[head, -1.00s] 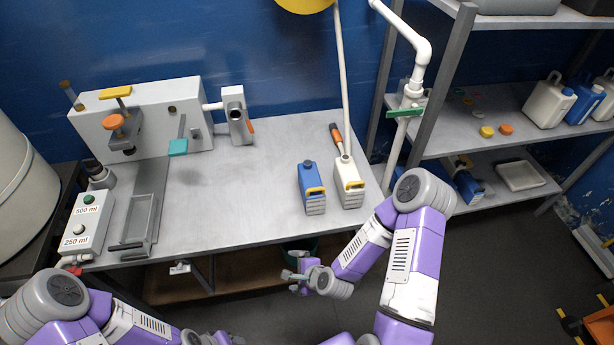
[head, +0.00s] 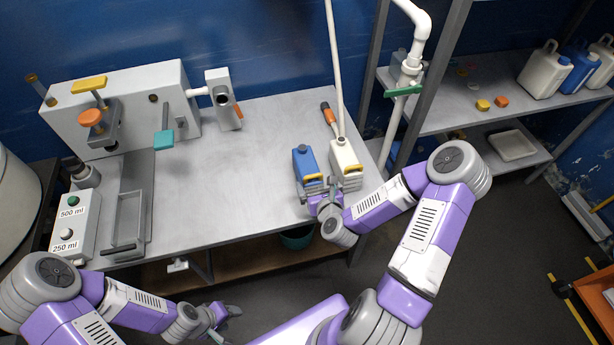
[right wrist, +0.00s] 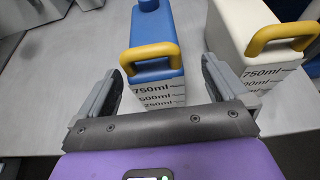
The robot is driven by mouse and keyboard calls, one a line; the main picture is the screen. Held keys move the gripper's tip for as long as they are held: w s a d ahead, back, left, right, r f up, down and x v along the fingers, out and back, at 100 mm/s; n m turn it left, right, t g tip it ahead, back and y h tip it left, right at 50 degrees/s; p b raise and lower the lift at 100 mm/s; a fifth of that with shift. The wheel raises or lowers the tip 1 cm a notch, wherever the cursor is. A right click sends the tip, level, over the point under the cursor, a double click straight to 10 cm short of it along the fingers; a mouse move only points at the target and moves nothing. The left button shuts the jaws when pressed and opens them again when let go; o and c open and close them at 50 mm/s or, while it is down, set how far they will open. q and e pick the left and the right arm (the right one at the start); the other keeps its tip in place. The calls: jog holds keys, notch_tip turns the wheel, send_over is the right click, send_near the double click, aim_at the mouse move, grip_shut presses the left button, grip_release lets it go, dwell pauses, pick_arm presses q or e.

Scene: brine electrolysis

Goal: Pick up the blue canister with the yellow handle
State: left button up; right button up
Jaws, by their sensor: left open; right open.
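The blue canister (head: 304,163) with the yellow handle stands upright on the grey bench near its right front edge. In the right wrist view the canister (right wrist: 153,35) shows its yellow handle (right wrist: 151,56) and volume marks on its face. My right gripper (head: 317,200) is open in front of the canister. In the right wrist view its two fingers (right wrist: 156,88) are on either side of the canister's lower face, with nothing visibly gripped. My left gripper (head: 222,318) is open and empty, low in front of the bench.
A white canister (head: 345,160) with a yellow handle stands close to the right of the blue one. An orange-handled tool (head: 328,114) lies behind it. A grey dispensing machine (head: 120,100) stands at left. The middle of the bench (head: 235,170) is clear. Shelves (head: 450,119) with more canisters stand at right.

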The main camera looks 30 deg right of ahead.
aim_at(307, 171)
jog(key=x, duration=0.2)
jog(key=b+x, duration=0.1)
jog(key=x, duration=0.3)
jog(key=shift+a, duration=0.3)
jog(key=c, duration=1.2)
